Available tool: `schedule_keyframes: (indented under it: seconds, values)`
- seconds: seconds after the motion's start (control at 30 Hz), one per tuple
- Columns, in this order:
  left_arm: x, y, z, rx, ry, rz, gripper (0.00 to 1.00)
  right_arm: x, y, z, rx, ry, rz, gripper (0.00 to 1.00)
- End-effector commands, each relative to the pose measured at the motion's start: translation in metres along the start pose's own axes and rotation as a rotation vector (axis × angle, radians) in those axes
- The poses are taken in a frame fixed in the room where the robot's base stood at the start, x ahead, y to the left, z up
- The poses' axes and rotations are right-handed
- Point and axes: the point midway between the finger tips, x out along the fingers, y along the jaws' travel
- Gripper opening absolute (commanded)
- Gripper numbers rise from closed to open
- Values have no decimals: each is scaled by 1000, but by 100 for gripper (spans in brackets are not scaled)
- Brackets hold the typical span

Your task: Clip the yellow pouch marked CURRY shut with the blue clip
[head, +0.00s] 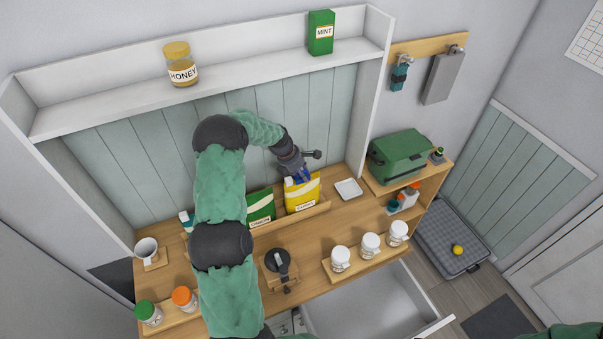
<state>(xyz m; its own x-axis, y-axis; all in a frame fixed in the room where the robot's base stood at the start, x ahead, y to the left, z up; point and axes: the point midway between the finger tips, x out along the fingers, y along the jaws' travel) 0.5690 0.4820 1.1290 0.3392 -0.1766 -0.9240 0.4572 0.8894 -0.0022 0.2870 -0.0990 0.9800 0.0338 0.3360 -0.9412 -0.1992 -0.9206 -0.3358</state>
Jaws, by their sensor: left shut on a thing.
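The yellow pouch (302,196) marked CURRY stands upright in a low wooden holder at the back of the counter. My left gripper (299,172) is directly above the pouch and points down at its top edge. It is shut on the blue clip (304,177), which shows as a small blue patch at the top of the pouch. The gripper hides part of the clip, and I cannot tell whether the clip's jaws are around the pouch's edge. My right gripper is out of view.
A green pouch (261,208) stands left of the yellow one, partly behind my left arm. A small white dish (348,189) lies to the right. A grinder (277,262) and white jars (370,245) stand in front. A drawer (368,302) is open below.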

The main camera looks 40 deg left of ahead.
Motion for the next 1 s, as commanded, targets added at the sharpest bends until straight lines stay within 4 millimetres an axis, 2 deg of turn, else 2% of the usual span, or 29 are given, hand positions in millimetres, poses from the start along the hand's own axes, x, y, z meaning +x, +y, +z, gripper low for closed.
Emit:
schedule_keyframes:
  seconds: [0.07, 0.1, 0.17, 0.2, 0.5, 0.63, 0.77, 1.0]
  values:
    - [0, 0, 0, 0, 0, 0, 18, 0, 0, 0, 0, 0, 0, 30]
    - [0, 0, 0, 0, 0, 0, 39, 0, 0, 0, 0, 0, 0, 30]
    - [0, 0, 0, 0, 0, 0, 55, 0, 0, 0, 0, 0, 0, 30]
    - [0, 0, 0, 0, 0, 0, 60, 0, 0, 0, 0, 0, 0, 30]
    - [0, 0, 0, 0, 0, 0, 60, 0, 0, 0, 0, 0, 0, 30]
    - [-8, 1, 0, 0, -1, 2, 60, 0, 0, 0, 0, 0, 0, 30]
    - [-27, 1, 0, 0, -1, 3, 60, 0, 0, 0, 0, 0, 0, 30]
    - [-75, 1, 0, -1, -1, 3, 60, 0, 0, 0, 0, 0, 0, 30]
